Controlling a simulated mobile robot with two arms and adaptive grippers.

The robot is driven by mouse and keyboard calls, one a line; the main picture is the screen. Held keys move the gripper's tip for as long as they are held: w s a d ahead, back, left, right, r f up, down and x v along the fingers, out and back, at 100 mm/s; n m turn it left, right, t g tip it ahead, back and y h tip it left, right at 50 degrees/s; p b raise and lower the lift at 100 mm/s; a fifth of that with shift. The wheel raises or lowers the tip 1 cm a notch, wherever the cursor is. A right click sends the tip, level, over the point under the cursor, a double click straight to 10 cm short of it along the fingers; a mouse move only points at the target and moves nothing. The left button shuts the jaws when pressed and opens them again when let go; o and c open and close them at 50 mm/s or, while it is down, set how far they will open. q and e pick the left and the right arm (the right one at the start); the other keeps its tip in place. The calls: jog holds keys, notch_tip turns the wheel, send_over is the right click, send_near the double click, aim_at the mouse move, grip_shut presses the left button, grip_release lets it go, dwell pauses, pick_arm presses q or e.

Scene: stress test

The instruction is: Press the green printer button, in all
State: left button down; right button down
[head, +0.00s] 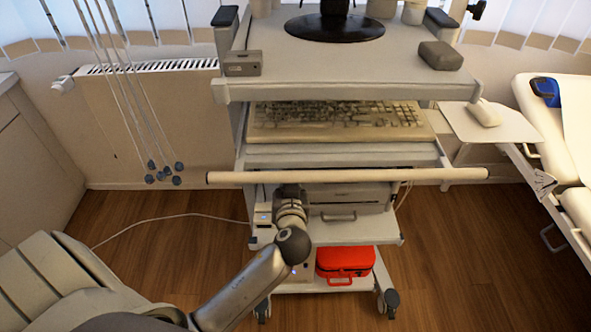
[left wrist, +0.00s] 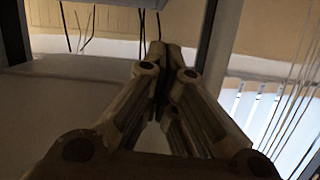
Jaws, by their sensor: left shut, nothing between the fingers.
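A cart stands in the middle of the head view. The printer (head: 352,196) appears to be the grey device on its lower shelf, partly covered by my left arm. I cannot make out a green button in either view. My left arm reaches in from the bottom left, and its wrist is in front of the printer's left side, below the long bar. The left gripper's fingers are hidden in the head view. In the left wrist view, my left gripper (left wrist: 162,55) is shut and empty, its fingertips together. I cannot tell whether the tips touch anything. My right gripper is not in view.
A pale horizontal bar (head: 430,175) crosses in front of the cart above my left wrist. A keyboard (head: 335,115) lies on the shelf above. A small white box (head: 262,217) sits left of my wrist. A red case (head: 345,262) is below. A bed stands right.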

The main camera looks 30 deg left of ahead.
pick_arm(q)
jog(key=p+x, duration=0.1)
jog(key=x, duration=0.8)
jog(key=shift+w+a, duration=0.2)
jog(key=shift+w, duration=0.05)
notch_tip(320, 180, down, 3)
jog(key=shift+w+a+r, duration=0.1)
jog(key=shift+a+r, duration=0.05)
jog(key=shift+a, duration=0.05)
jog(key=shift+f, duration=0.85)
jog(key=shift+f, duration=0.1)
